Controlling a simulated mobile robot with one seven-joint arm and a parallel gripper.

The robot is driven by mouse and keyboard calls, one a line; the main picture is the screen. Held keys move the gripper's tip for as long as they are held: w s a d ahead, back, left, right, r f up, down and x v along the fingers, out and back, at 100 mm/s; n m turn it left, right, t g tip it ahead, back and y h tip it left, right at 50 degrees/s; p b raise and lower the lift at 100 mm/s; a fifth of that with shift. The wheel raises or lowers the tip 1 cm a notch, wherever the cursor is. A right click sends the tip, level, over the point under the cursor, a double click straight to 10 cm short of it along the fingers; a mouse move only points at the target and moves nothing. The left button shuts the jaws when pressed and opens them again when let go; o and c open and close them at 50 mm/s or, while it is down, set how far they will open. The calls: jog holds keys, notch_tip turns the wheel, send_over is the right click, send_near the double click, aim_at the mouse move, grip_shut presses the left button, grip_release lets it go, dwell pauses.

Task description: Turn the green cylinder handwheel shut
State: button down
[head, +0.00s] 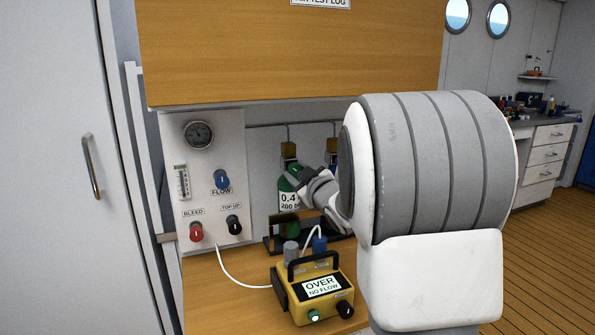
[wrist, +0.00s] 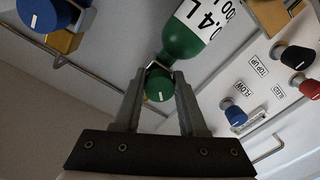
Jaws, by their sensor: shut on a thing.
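The green cylinder (head: 285,182) stands behind the bench beside the white panel, partly covered by my gripper (head: 298,178) and arm. Its label reads 0.4 L. In the wrist view the green cylinder (wrist: 188,48) lies beyond the green handwheel (wrist: 159,84). The handwheel, with a white mark on its face, is between the two fingertips of my gripper (wrist: 159,82), which are shut on it. In the head view I cannot make out the handwheel clearly behind the gripper.
The panel (head: 212,160) carries a gauge and blue, red and black knobs. A yellow meter (head: 316,290) reading OVER NO FLOW sits on the bench in front. A wooden cabinet (head: 290,50) overhangs. A blue handwheel (wrist: 46,12) is near the gripper's left.

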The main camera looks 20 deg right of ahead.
jog(key=m+p, duration=0.1)
jog(key=m, duration=0.4)
jog(key=shift+a+r, duration=0.1)
jog(key=shift+m+p, duration=0.65)
jog(key=shift+m, duration=1.45)
jog(key=shift+c, duration=2.4)
grip_release()
jog(key=s+p, duration=0.2)
jog(key=s, duration=1.5)
jog(key=shift+s+d+f, duration=0.2)
jog(key=shift+d, duration=0.05)
